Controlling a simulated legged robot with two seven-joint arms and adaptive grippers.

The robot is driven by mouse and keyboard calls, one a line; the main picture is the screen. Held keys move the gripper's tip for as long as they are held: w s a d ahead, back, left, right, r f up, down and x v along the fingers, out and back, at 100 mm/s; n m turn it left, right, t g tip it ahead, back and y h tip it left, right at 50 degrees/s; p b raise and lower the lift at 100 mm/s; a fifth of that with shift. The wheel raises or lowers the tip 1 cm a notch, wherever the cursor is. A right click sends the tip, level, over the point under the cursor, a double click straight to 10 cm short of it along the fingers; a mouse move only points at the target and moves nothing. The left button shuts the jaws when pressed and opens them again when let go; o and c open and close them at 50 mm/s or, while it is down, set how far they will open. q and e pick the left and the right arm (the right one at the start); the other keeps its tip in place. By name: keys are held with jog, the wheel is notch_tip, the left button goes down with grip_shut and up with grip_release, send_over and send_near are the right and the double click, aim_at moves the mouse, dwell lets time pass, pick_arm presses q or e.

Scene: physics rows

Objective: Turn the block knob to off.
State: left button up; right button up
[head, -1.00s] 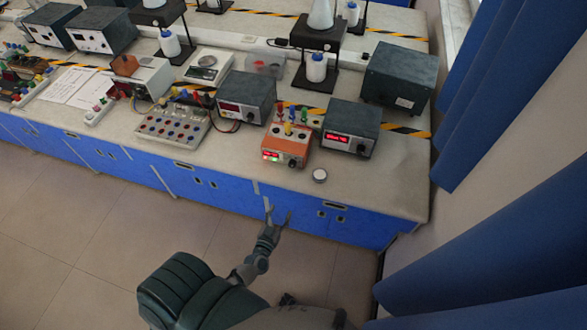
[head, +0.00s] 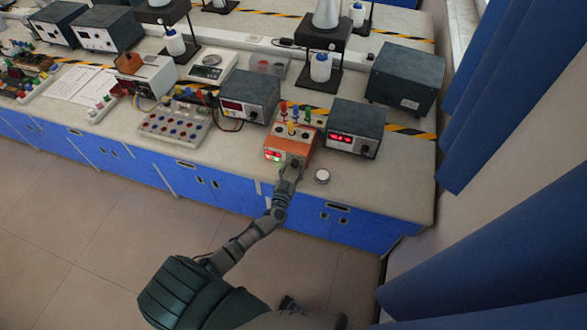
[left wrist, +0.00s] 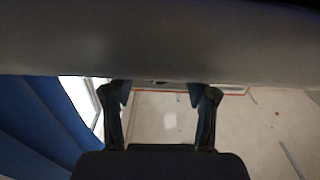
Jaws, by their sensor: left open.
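In the left wrist view both fingers (left wrist: 165,92) are spread apart below a broad grey surface, and the knob cannot be made out. The right gripper is not in view.
A dark meter box (head: 355,128) with a red display stands right of the block, another (head: 249,95) to its left. A small round white item (head: 322,176) lies close by on the right. The bench front (head: 345,222) is blue. Blue curtains (head: 500,245) hang at the right.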

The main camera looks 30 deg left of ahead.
pick_arm(q)
jog(key=shift+w, duration=0.6)
jog(key=shift+r, duration=0.1)
jog(key=shift+a, duration=0.1)
jog(key=shift+a, duration=0.1)
grip_shut()
